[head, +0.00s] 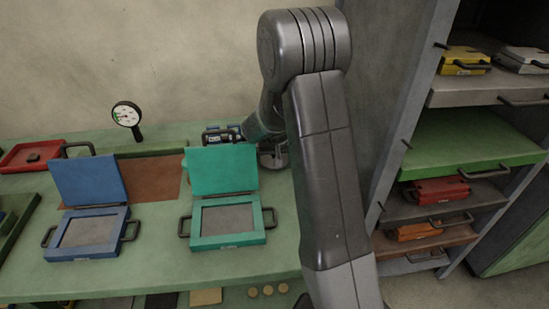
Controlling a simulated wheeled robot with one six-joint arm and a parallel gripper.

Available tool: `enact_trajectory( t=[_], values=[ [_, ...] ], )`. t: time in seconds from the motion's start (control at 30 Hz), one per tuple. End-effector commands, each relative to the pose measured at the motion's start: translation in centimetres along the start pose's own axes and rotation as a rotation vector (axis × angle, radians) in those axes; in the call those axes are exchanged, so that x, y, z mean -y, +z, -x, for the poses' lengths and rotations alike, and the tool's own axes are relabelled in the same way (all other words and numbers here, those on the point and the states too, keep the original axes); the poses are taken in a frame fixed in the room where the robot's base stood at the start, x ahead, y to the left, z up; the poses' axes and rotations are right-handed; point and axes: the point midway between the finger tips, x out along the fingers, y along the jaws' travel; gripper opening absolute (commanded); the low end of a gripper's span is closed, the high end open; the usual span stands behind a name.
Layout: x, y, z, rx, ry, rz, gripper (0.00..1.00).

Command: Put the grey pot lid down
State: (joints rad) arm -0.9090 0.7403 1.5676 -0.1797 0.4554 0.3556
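No grey pot lid can be made out for sure. A small round grey part shows low behind my arm, right of the teal case, but I cannot tell whether it is a lid or part of my arm. My arm rises from the bottom, bends at the top and reaches down behind itself to the bench. Its wrist end shows behind the raised teal cover, and my gripper's fingers are hidden there. I cannot see whether they hold anything.
On the green bench (160,280) stand an open teal case (258,236), an open blue case (113,247), a round dial gauge (127,114) and a red tray (20,158). A shelf rack (470,92) with several coloured cases stands at the right. The bench front is mostly clear.

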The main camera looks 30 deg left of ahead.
Motion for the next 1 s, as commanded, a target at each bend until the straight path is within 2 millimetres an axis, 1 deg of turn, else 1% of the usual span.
enact_trajectory(
  t=[0.03,0.07,0.3,0.43,0.47,0.5,0.73,0.87,1.0],
  values=[
    [0.0,0.3,-0.6,0.003,0.001,0.001,0.67],
    [0.0,0.3,-0.8,0.001,0.0,0.002,0.67],
    [0.0,0.3,-0.9,-0.001,0.0,0.001,0.67],
    [0.0,0.5,-1.3,-0.001,0.0,0.001,0.67],
    [0.0,0.4,-1.1,-0.001,0.0,0.001,0.95],
    [0.0,0.4,-1.1,-0.001,0.0,0.001,1.0],
    [0.0,0.4,-1.0,-0.001,0.0,0.001,1.0],
    [0.0,0.2,-0.5,-0.001,0.0,0.001,1.0],
    [0.0,0.2,1.4,-0.004,-0.001,0.0,1.0]
  ],
)
